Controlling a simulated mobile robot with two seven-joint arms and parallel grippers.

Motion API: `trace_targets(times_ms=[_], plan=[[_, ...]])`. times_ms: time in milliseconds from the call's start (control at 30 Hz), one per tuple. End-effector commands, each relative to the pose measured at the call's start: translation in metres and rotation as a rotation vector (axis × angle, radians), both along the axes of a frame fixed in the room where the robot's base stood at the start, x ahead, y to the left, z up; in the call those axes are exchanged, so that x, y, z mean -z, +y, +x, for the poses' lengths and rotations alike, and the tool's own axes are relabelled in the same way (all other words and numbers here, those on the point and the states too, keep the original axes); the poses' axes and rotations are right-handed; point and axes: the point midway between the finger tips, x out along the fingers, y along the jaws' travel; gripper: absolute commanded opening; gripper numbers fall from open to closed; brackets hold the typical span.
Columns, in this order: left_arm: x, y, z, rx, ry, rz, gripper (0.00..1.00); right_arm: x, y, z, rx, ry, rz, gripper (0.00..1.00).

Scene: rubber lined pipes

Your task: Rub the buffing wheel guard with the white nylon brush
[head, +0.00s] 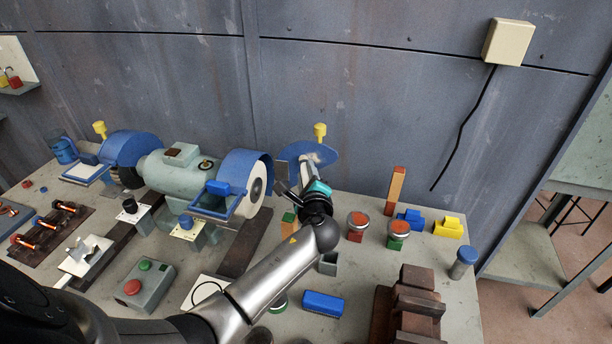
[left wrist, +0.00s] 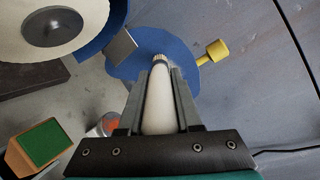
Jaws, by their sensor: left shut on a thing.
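My left gripper (head: 308,182) is shut on the white nylon brush (head: 311,160), to the right of the grinder. In the left wrist view the brush (left wrist: 158,105) lies lengthwise between the fingers, its bristle end pointing away from me. A flat blue guard plate (head: 326,153) with a yellow knob (head: 320,130) stands behind the brush. In the left wrist view the bristle tip overlaps the blue guard plate (left wrist: 120,68); I cannot tell for certain whether they touch. The white buffing wheel (head: 257,188) under a blue cover (head: 240,165) is to the left. My right gripper is not in view.
The green motor (head: 175,172) and a control box with buttons (head: 144,285) are at left. Blocks and round tins, a blue block (head: 323,303), a brown vise-like block (head: 415,310) and a blue-capped container (head: 463,262) stand at right. The wall is close behind.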

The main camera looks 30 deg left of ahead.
Motion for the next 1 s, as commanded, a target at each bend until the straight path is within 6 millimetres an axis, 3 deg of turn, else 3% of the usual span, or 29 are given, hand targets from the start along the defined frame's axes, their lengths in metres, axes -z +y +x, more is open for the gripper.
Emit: trace_targets(times_ms=[233,1000], plan=[[0.0,-0.005,0.002,0.0,-0.001,-0.001,0.0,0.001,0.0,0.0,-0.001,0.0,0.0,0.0],[0.001,-0.055,0.018,0.001,-0.001,-0.001,0.0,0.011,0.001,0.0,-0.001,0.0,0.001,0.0]])
